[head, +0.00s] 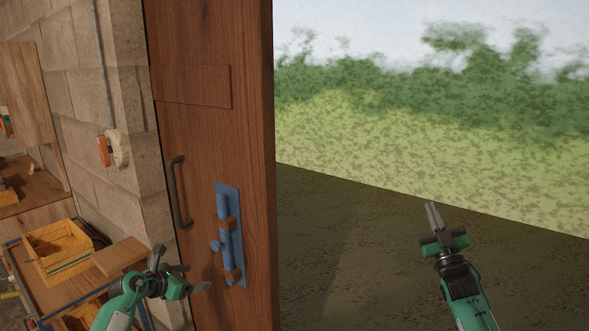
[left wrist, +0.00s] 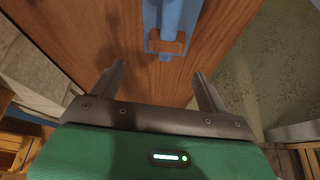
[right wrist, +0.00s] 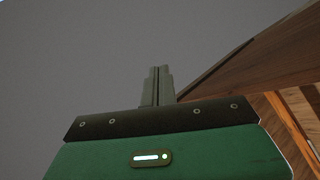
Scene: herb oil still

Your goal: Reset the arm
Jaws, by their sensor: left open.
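My left gripper (head: 197,278) is open and empty, low in front of the brown wooden door (head: 218,60). Its two fingers stand apart in the left wrist view (left wrist: 157,80), with the door behind them. A blue bolt (head: 225,222) on a blue plate with brown brackets is fixed to the door, just above and right of this gripper. In the left wrist view the bolt (left wrist: 170,18) is beyond the fingertips, apart from them. My right gripper (head: 432,205) is held out over the ground at the right. Its fingers are together with nothing between them in the right wrist view (right wrist: 157,72).
A dark pull handle (head: 179,192) sits left of the bolt. A block wall (head: 100,75) is left of the door. A wooden bench holds a yellow crate (head: 60,250) near my left arm. Open ground (head: 350,240) and a hedge lie right of the door.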

